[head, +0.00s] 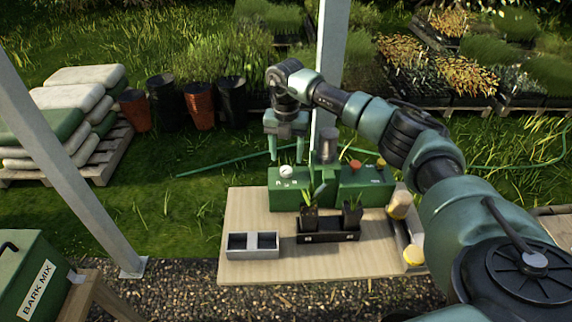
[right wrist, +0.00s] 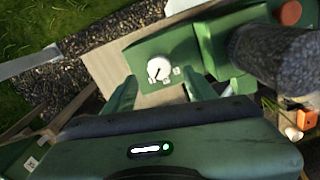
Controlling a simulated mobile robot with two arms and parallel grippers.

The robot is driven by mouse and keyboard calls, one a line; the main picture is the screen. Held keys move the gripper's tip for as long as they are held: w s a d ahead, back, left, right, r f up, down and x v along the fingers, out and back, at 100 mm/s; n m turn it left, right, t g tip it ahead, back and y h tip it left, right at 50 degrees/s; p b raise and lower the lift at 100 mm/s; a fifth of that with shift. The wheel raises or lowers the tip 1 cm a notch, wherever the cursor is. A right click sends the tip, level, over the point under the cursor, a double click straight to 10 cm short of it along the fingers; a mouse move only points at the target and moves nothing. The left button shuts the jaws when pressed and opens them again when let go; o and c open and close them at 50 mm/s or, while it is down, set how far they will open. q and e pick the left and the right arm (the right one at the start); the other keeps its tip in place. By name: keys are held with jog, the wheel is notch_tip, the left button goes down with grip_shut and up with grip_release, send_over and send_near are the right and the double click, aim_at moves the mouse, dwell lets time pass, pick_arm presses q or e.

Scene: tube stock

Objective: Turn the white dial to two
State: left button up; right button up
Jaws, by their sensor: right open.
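The white dial (head: 286,170) sits on the left part of a green box (head: 283,197) at the back of the wooden table. It also shows in the right wrist view (right wrist: 158,68), with a dark pointer mark and several small white labels beside it, too small to read. My right gripper (head: 287,158) is open above the dial, pointing down. In the right wrist view its two fingers (right wrist: 160,92) are spread, with the dial ahead of the gap between them. The fingers appear apart from the dial. My left gripper is not in view.
A dark grey cylinder (head: 328,146) stands right of the dial. A red knob (head: 355,164) and a yellow knob (head: 380,163) lie further right. A metal post (head: 329,75) rises behind.

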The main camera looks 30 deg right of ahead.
aim_at(286, 169)
jog(key=shift+f+p, duration=0.55)
jog(key=shift+f, duration=2.1)
grip_shut()
